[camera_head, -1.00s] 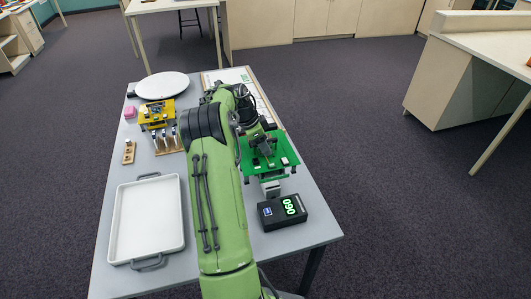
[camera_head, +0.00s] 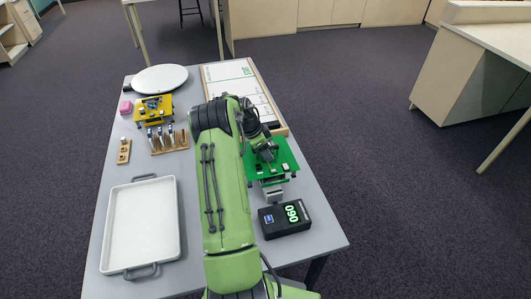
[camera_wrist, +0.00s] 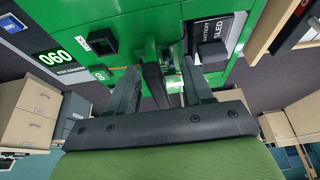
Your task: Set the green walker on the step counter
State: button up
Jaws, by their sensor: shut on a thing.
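The green walker (camera_head: 284,157) is a flat green plate with dark parts on top and grey parts below. My gripper (camera_head: 267,153) comes down on it from above and is shut on its upright middle part. In the wrist view the walker's green plate (camera_wrist: 150,18) fills the top, with the gripper fingers (camera_wrist: 160,88) at its centre. The step counter (camera_head: 284,216), a black box reading 060 in green, lies on the table just in front of the walker. Part of the step counter (camera_wrist: 60,62) shows at the wrist view's left. Contact under the walker is hidden.

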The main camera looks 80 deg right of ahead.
jog(key=shift+f+b, duration=0.7)
jog(key=shift+f, duration=0.2)
jog(key=o, duration=1.2)
jog(key=shift+c, duration=0.2)
jog(key=shift+r, duration=0.1)
